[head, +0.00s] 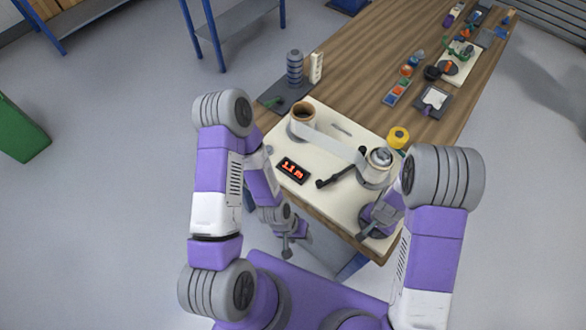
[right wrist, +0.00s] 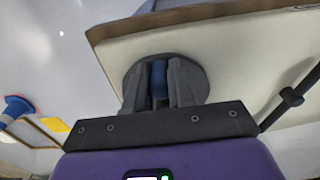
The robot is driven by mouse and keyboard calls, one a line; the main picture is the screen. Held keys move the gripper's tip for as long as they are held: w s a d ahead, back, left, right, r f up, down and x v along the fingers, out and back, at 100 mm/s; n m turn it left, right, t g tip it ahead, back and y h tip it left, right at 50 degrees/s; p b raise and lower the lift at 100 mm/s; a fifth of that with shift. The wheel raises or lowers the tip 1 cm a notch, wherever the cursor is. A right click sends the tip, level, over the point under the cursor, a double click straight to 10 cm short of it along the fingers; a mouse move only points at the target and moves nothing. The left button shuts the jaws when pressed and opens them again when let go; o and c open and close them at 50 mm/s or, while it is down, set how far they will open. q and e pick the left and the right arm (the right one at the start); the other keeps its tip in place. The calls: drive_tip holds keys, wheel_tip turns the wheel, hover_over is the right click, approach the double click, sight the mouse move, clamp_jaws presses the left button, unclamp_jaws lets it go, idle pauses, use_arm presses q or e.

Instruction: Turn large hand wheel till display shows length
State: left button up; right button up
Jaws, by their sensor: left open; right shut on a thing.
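The display (head: 292,170) is a black box on the cream board, with red characters that look like 1.1 m. A pale film strip (head: 335,146) runs from the brown-cored roll (head: 303,115) to the right-hand roller (head: 380,158). In the right wrist view, my right gripper (right wrist: 160,88) is shut on a blue handle (right wrist: 159,80) in front of a grey round disc (right wrist: 133,82), apparently the large hand wheel. My right arm partly hides this spot in the head view. My left gripper (head: 286,252) is open and empty, low in front of the table, apart from the board.
A black crank lever (head: 336,177) lies across the board beside the display. A yellow roll (head: 398,137) stands behind the right roller. A grey plate with stacked discs (head: 294,68) is at the back left. Small parts and trays line the wooden table (head: 364,62) further back.

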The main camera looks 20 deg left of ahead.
drive_tip(key=shift+d, duration=0.75)
drive_tip(key=shift+s+d, duration=0.1)
drive_tip(key=shift+d, duration=0.35)
drive_tip(key=o, duration=1.6)
drive_tip(key=shift+a, duration=0.15)
drive_tip(key=shift+o, duration=0.2)
drive_tip(key=shift+r, duration=0.1)
wheel_tip(320, 180, up, 7)
drive_tip(key=p, duration=0.6)
